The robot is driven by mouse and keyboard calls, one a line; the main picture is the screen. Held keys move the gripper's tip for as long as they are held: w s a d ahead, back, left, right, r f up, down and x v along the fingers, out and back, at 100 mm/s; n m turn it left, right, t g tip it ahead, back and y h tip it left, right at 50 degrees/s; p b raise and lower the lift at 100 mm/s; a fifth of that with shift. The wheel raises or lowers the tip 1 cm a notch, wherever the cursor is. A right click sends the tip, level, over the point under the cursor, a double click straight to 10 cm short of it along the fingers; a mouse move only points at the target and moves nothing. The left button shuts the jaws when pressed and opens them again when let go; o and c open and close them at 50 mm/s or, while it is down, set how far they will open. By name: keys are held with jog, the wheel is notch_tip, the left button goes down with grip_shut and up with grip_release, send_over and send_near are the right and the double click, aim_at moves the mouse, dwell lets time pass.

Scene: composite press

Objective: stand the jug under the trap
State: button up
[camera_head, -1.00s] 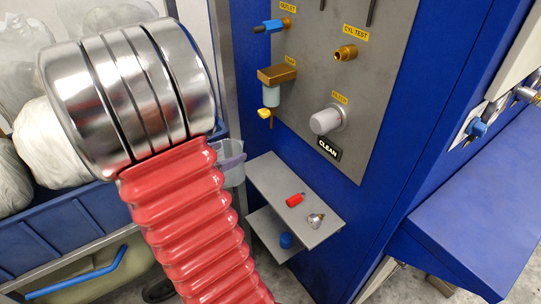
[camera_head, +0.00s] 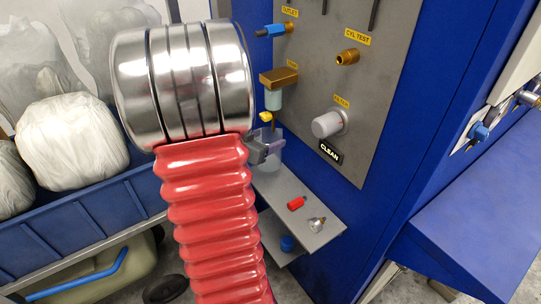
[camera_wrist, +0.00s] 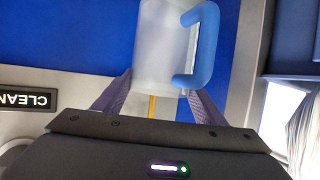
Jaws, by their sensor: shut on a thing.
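The jug is translucent with a blue handle. In the wrist view the jug (camera_wrist: 163,50) is between my purple fingers (camera_wrist: 157,92), its handle to the right. In the head view the jug (camera_head: 271,160) is partly hidden by my arm and gripper (camera_head: 266,150). My gripper is shut on it. The trap (camera_head: 273,98) is a brass block with a clear bowl and a yellow drain tap (camera_head: 266,117) on the grey panel. The jug shows just below the tap. I cannot tell whether its base touches the shelf (camera_head: 290,222).
On the upper shelf lie a red piece (camera_head: 297,203) and a metal fitting (camera_head: 317,224). A blue cap (camera_head: 288,243) sits on the lower shelf. A filter knob (camera_head: 328,124) and a CLEAN tag (camera_head: 330,152) are right of the trap. A blue cart (camera_head: 95,214) with white bags stands left.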

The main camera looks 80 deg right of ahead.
jog(key=shift+s+d+f, duration=0.25)
jog(key=shift+f, duration=0.3)
jog(key=shift+s+d+f, duration=0.2)
jog(key=shift+d+f, duration=0.05)
jog(key=shift+f, duration=0.75)
jog(key=shift+f, duration=1.55)
jog(key=shift+s+d+f, duration=0.1)
jog(key=shift+s+f, duration=0.05)
jog(key=shift+f, duration=0.25)
jog(key=shift+f, duration=0.1)
jog(key=o, duration=1.5)
jog(key=shift+c, duration=0.2)
